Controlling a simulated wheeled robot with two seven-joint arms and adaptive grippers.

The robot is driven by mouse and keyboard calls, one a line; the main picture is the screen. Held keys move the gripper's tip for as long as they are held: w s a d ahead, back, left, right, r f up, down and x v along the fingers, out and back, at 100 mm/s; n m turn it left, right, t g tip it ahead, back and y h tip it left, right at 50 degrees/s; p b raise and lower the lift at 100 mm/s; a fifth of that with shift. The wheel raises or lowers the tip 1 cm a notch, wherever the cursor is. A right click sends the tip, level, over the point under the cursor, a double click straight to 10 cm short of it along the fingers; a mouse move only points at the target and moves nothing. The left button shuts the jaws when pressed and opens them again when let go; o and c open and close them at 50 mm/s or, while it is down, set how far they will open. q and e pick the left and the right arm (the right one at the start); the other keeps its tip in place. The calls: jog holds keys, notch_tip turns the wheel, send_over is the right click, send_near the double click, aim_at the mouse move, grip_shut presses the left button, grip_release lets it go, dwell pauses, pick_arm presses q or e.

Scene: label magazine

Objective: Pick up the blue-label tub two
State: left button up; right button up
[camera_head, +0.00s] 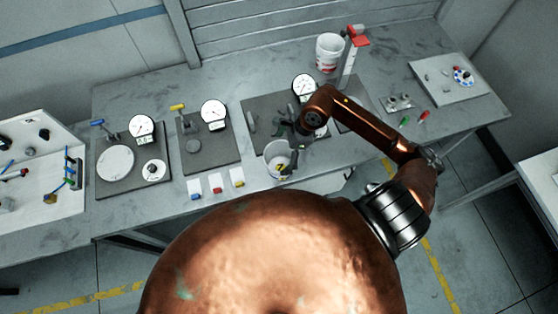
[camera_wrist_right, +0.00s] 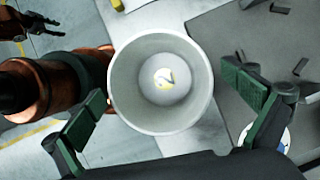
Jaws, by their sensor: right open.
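A white open tub (camera_head: 279,158) stands near the table's front edge. It also shows in the right wrist view (camera_wrist_right: 124,88), with a pale disc bearing a yellowish mark at its bottom. No blue label can be made out on it. My right gripper (camera_head: 290,138) is open at the tub. In the wrist view its two green-padded fingers (camera_wrist_right: 170,105) are apart, one at either side of the tub; whether they touch it I cannot tell. A dark gripper-like part, seemingly my left gripper (camera_wrist_right: 30,24), shows at the wrist view's top left.
Small blue (camera_head: 195,191), red (camera_head: 216,187) and yellow (camera_head: 237,178) labelled blocks stand left of the tub. A dark mat (camera_head: 258,112) with a dial gauge (camera_head: 303,87) lies behind. A white bucket (camera_head: 328,52) with red marking stands at the back.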

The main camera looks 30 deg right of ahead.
jog(key=p, duration=0.2)
send_over(276, 168)
notch_tip(276, 168, down, 6)
jog(key=shift+s+r, duration=0.1)
jog(key=shift+a+f, duration=0.1)
jog(key=shift+f, duration=0.4)
jog(key=shift+c, duration=0.7)
jog(key=c, duration=0.8)
